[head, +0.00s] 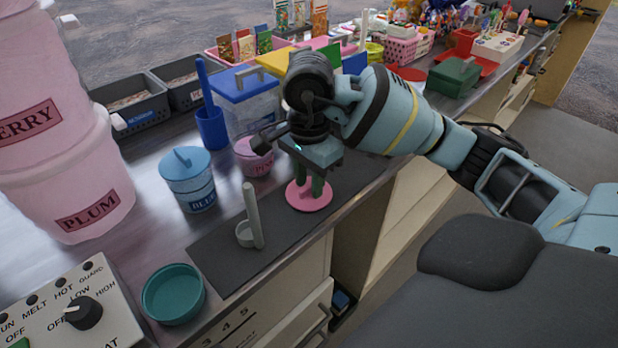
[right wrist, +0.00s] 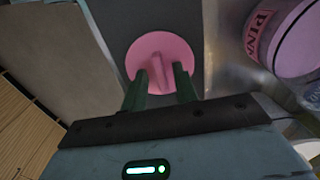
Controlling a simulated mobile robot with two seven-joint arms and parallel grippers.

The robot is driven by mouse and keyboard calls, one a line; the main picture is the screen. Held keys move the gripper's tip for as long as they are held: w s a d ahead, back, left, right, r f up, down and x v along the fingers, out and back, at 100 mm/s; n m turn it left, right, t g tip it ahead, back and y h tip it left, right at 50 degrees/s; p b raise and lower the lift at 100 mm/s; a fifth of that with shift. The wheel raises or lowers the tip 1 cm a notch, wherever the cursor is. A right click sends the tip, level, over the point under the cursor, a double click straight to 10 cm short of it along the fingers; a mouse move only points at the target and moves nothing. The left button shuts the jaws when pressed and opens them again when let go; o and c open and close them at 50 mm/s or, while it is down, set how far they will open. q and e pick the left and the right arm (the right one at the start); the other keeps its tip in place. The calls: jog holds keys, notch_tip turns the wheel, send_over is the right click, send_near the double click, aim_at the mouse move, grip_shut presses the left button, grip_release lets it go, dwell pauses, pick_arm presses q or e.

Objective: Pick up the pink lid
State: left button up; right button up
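The pink lid (head: 309,195) lies flat on the dark mat (head: 230,262) near the counter's front edge. It is a round disc with an upright handle, and it also shows in the right wrist view (right wrist: 175,48). My right gripper (head: 312,182) points down over the lid. In the right wrist view its two green fingers (right wrist: 160,80) stand on either side of the handle, with a gap visible between them and it. The handle is mostly hidden in the head view. A pink tub (head: 254,158) labelled PINK stands just behind the lid. My left gripper is not in view.
A grey scoop (head: 252,225) stands on the mat left of the lid. A blue lidded jar (head: 189,180), a blue cup (head: 211,128) and a teal dish (head: 173,293) stand nearby. Large pink buckets (head: 75,185) stand at the left. The mat's front left is clear.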

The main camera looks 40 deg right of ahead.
grip_shut()
jog(key=shift+r, duration=0.1)
jog(key=shift+r, duration=0.45)
jog(key=r, duration=0.1)
jog(key=s+r, duration=0.1)
jog(key=shift+a+r, duration=0.15)
jog(key=shift+r, duration=0.15)
jog(key=s+a+r, duration=0.1)
jog(key=s+a, duration=0.2)
jog(key=s, duration=1.1)
jog(key=shift+s+a+r, duration=0.15)
jog(key=shift+s+a, duration=0.15)
